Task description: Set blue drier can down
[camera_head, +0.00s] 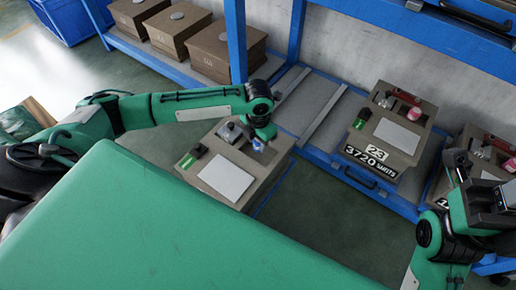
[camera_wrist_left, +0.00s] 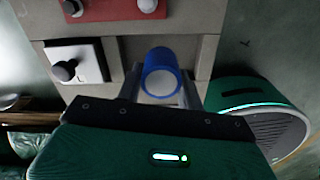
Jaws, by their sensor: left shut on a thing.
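The blue drier can (camera_head: 258,145) is between the fingers of my left gripper (camera_head: 262,138), at the far right corner of a grey-brown box (camera_head: 213,181). In the left wrist view the can (camera_wrist_left: 160,72) is a short blue cylinder with a pale end, and my left gripper (camera_wrist_left: 160,92) is shut on it. The box top (camera_wrist_left: 125,18) lies beneath it; I cannot tell whether the can touches it. My right gripper (camera_head: 490,200) is at the right edge, near another box, and its fingers are not clear.
The box carries a white sheet (camera_head: 226,179), and small green and black items. A similar box (camera_head: 403,135) with a pink item stands on the blue rack, labelled 23 and 3720. Several brown boxes (camera_head: 226,52) stand behind. A blue post (camera_head: 236,40) rises near my left arm.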

